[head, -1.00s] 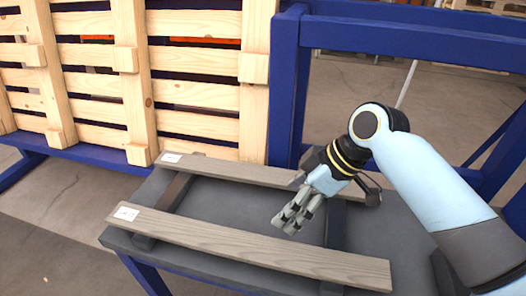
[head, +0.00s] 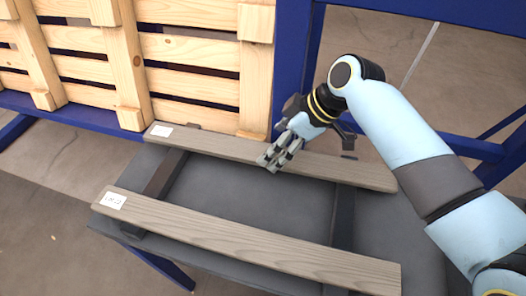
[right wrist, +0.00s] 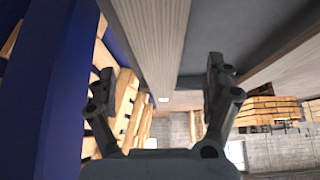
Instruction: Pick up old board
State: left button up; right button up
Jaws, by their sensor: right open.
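Two long grey-brown weathered boards lie across dark cross bars on a grey table. The far board (head: 220,147) has a white label at its left end. The near board (head: 250,242) has a label with dark print too small to read. I cannot tell which is the old board. My right gripper (head: 271,162) is open at the far board, its fingers hiding part of it. In the right wrist view, the far board (right wrist: 156,42) runs between the spread fingers of the right gripper (right wrist: 160,80); contact is unclear. My left gripper is out of view.
The grey table (head: 255,190) is bare between the boards. A slatted wooden pallet (head: 190,85) stands upright close behind the far board. A blue frame post (head: 291,65) rises behind my right gripper, with a blue beam (head: 440,15) to its right.

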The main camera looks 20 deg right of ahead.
jog(key=x, duration=0.4)
jog(key=shift+w+d, duration=0.1)
jog(key=shift+d, duration=0.05)
jog(key=c, duration=1.5)
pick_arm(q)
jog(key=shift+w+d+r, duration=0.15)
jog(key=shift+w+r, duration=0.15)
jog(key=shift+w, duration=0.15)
pick_arm(e)
notch_tip(320, 180, up, 10)
jog(key=shift+r, duration=0.1)
